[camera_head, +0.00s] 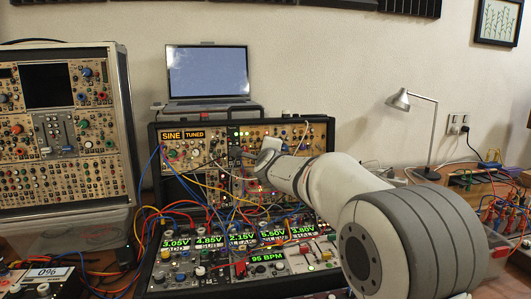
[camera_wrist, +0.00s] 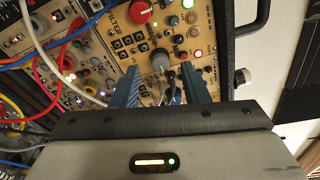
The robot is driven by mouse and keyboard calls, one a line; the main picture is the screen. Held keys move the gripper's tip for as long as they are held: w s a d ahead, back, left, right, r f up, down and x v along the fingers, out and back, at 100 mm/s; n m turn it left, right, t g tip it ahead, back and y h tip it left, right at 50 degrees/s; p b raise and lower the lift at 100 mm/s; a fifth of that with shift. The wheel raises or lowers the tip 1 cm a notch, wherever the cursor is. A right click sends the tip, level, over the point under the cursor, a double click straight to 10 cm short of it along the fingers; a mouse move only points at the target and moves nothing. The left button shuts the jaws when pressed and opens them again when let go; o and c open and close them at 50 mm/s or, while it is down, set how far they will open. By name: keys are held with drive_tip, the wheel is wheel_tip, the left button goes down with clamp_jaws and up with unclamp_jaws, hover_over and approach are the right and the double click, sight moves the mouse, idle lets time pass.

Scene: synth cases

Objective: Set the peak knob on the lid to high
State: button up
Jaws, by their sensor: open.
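The lid (camera_head: 330,128) of the middle synth case stands upright with tan modules in the head view. In the wrist view its tan panel (camera_wrist: 115,52) carries a module with the word FILTER, a large red knob (camera_wrist: 138,12) and a grey knob (camera_wrist: 160,60). No knob label reading peak or high is legible, so I cannot tell which knob is peak or how it is set. My gripper (camera_wrist: 160,82) is open, its two blue fingers apart and pointing at the panel. The grey knob shows between and just beyond the fingertips; contact is not visible. In the head view my arm hides part of the lid.
Patch cables (camera_wrist: 60,50) cross the panel left of my fingers. The lid's dark edge (camera_wrist: 228,40) runs close on the right. In the head view a laptop (camera_head: 208,72) stands behind the case, another synth case (camera_head: 60,130) at left and a lamp (camera_head: 398,100) at right.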

drive_tip(key=v, duration=0.5)
drive_tip(key=shift+s, duration=0.3)
drive_tip(key=s+d+f+n+g+h+p, duration=0.1)
drive_tip(key=s+d+n+g+p, duration=0.3)
drive_tip(key=s, duration=0.9)
drive_tip(key=s+d+n+g+h+p, duration=0.1)
drive_tip(key=s+d+n+g+p, duration=0.4)
drive_tip(key=s, duration=0.8)
drive_tip(key=s+d+f+n+g+h+p, duration=0.1)
drive_tip(key=s+d+n+g+p, duration=0.4)
drive_tip(key=s+d+n+p, duration=0.4)
drive_tip(key=s+d+p, duration=0.3)
drive_tip(key=s+p, duration=0.1)
drive_tip(key=shift+d+f+n, duration=0.2)
drive_tip(key=shift+f+n, duration=0.1)
drive_tip(key=shift+f, duration=0.05)
